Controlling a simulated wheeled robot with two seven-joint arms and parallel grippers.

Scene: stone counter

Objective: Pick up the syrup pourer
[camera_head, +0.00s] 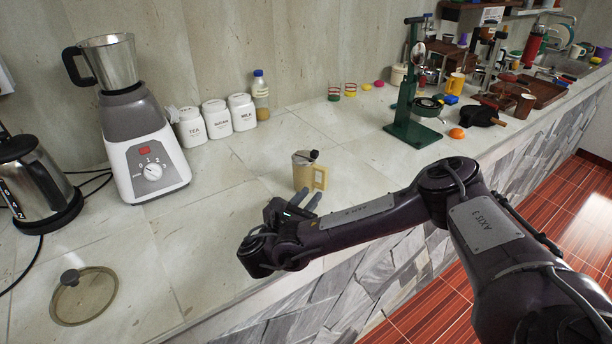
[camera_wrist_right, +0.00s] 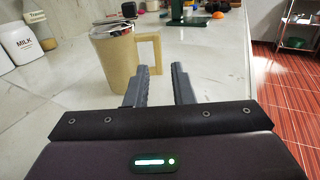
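The syrup pourer (camera_head: 303,172) is a tan, beige vessel with a dark spout piece on top and a yellowish handle on its right side. It stands upright on the stone counter. In the right wrist view the pourer (camera_wrist_right: 117,58) is just ahead and left of the fingers, its handle beyond the fingertips. My right gripper (camera_head: 307,197) is in front of the pourer, on the near side. Its two fingers (camera_wrist_right: 160,72) are apart with nothing between them. My left gripper is in neither view.
A blender (camera_head: 145,150), white canisters (camera_head: 215,118) and a bottle (camera_head: 260,95) stand behind and left. A glass lid (camera_head: 84,297) lies at front left. A green stand (camera_head: 412,120) is at right. Counter around the pourer is clear.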

